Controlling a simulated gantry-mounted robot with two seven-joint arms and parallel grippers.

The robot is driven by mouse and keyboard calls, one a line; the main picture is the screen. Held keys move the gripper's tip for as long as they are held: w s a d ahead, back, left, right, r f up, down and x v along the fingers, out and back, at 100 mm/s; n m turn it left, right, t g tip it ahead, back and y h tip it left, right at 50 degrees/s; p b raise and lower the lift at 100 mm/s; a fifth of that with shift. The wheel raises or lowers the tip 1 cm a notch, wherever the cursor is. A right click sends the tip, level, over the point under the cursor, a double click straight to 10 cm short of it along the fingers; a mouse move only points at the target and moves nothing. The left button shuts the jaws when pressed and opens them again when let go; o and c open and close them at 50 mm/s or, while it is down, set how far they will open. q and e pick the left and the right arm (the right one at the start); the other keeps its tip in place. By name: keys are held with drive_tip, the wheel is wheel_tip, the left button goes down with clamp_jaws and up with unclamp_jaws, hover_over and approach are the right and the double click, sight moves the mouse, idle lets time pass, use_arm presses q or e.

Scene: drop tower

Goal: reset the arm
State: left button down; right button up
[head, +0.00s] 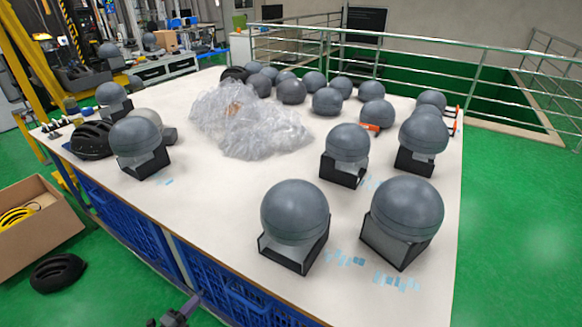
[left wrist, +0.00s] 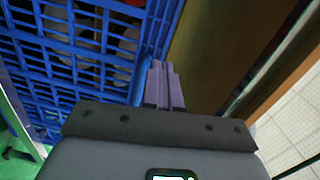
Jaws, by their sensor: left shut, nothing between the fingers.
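My left gripper (head: 178,312) shows at the bottom edge of the head view, low in front of the table's near side. It also shows in the left wrist view (left wrist: 163,75), with its fingers together and nothing between them. It is beside the blue crates, apart from the objects on the table. Most of my left arm is out of the head view. My right gripper is not in either view.
The white table (head: 200,215) carries several grey spheres, some on black stands (head: 345,172), and a heap of clear plastic (head: 250,125). Blue crates (head: 225,290) stand below its near edge. A cardboard box (head: 40,240) and a black helmet (head: 58,272) are on the green floor at left.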

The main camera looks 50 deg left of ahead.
use_arm(q)
drive_tip(key=w+d+r+n+g+h+p, duration=0.1)
drive_tip(key=w+d+r+n+g+p, duration=0.15)
drive_tip(key=d, duration=0.45)
drive_tip(key=w+d+r+n+g+p, duration=0.2)
drive_tip(key=w+d+r+n, duration=0.15)
drive_tip(key=d, duration=0.35)
drive_tip(key=w+d+r+n+g+h+p, duration=0.1)
drive_tip(key=w+d+r+n+g+p, duration=0.15)
drive_tip(key=d, duration=0.45)
drive_tip(key=d+r+n+g+h+p, duration=0.2)
drive_tip(key=d+r+g+h+p, duration=0.1)
drive_tip(key=d+r, duration=0.7)
drive_tip(key=s+d+r+g+p, duration=0.1)
drive_tip(key=s+d+r+p, duration=0.15)
drive_tip(key=r, duration=0.35)
drive_tip(key=s+d+r+g+p, duration=0.1)
drive_tip(key=s+d+r+g, duration=0.1)
drive_tip(key=s+d+r, duration=0.25)
wheel_tip(320, 180, up, 37)
drive_tip(key=p, duration=3.6)
drive_tip(key=shift+w+a+h+p, duration=0.35)
drive_tip(key=shift+w+a+h, duration=0.05)
drive_tip(key=shift+w, duration=0.05)
drive_tip(key=shift+n, duration=0.25)
